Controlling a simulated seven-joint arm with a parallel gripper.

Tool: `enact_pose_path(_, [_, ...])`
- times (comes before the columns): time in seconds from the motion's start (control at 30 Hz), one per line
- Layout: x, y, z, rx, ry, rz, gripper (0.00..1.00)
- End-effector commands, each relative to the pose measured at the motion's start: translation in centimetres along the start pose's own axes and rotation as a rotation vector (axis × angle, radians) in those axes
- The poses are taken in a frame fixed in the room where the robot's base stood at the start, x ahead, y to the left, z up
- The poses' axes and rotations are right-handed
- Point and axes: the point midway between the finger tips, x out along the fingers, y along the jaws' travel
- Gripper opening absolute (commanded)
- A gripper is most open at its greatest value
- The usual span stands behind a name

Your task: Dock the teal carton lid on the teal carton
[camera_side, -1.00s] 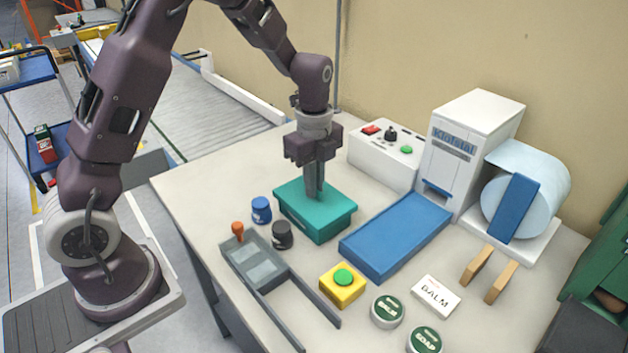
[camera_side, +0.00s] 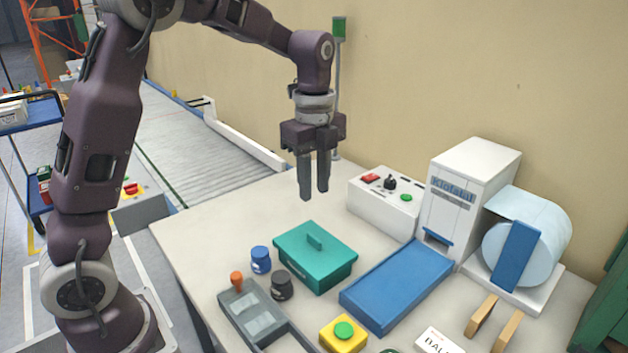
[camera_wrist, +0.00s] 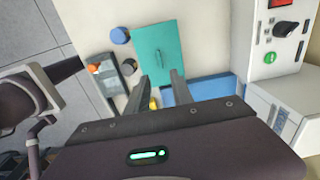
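The teal carton lid (camera_side: 318,244) lies on top of the teal carton (camera_side: 318,277), covering its opening, with its small raised handle upright in the middle. The lid looks level and flush at this distance. It also shows in the wrist view (camera_wrist: 161,52) with the handle near its middle. My gripper (camera_side: 314,194) hangs above and slightly behind the lid, clear of it. Its fingers point down, stand apart and hold nothing. In the wrist view the open fingers (camera_wrist: 162,78) reach over the lid's near edge. The carton itself is hidden under the lid there.
A blue jar (camera_side: 261,260) and a black jar (camera_side: 281,286) stand left of the carton, near a grey fixture (camera_side: 258,316). A blue tray (camera_side: 396,287) lies close on the right. A control box (camera_side: 385,204) and white printer (camera_side: 470,195) stand behind. The table's back left is clear.

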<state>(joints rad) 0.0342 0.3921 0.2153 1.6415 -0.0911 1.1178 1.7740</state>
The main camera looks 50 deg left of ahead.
Motion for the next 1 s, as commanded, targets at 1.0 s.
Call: enact_pose_path(1.0, [-5.7, 24.3, -4.6, -1.538, 0.387, -0.386, 0.28])
